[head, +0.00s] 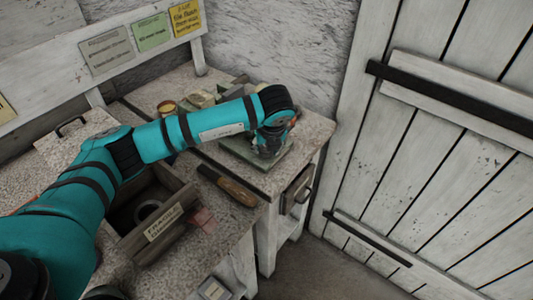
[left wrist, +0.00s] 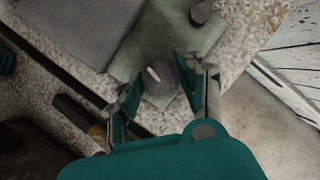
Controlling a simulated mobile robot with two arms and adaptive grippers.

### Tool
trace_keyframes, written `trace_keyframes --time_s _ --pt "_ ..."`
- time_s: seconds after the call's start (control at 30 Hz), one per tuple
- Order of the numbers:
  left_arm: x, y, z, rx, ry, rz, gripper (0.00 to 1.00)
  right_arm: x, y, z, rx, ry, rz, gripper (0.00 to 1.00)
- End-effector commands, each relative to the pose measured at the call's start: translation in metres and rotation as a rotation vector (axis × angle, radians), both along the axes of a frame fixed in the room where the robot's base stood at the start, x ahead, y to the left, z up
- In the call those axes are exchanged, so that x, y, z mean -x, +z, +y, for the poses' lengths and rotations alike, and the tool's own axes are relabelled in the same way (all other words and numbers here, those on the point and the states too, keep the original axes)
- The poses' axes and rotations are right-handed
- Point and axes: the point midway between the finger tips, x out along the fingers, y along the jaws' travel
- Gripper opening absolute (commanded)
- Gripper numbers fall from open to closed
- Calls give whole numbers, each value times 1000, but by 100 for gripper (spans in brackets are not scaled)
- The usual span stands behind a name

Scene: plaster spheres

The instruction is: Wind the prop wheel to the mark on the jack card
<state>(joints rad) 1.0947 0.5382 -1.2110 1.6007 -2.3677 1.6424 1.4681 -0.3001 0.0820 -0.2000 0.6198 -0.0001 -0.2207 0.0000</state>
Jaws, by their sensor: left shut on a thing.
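My left gripper (head: 270,143) points down over a green base plate (head: 285,168) at the right end of the worktop. In the left wrist view its two fingers (left wrist: 162,78) stand on either side of a grey round part with a small white mark (left wrist: 154,73), which looks like the prop wheel. The gripper is shut on it. In the head view the gripper hides the wheel. Grey, green and yellow cards (head: 185,17) hang on the board behind; their text is too small to read, so I cannot tell which is the jack card. My right gripper is not in view.
A wooden-handled tool (head: 235,190) lies on the worktop left of the plate. A labelled wooden box (head: 165,222) holds a grey ring. Small items stand behind my arm. A white plank door (head: 430,150) is at the right, past the worktop's edge.

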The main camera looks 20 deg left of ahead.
Motion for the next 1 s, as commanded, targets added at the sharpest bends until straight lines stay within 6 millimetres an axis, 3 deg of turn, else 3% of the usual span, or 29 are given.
trace_keyframes --time_s 0.1,0.4,1.0 --pt "-1 -4 1 3 -102 -6 6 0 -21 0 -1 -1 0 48" --pt "-1 -2 1 2 -309 -6 6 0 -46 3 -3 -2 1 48" --pt "0 2 1 1 -434 -3 6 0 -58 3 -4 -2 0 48"
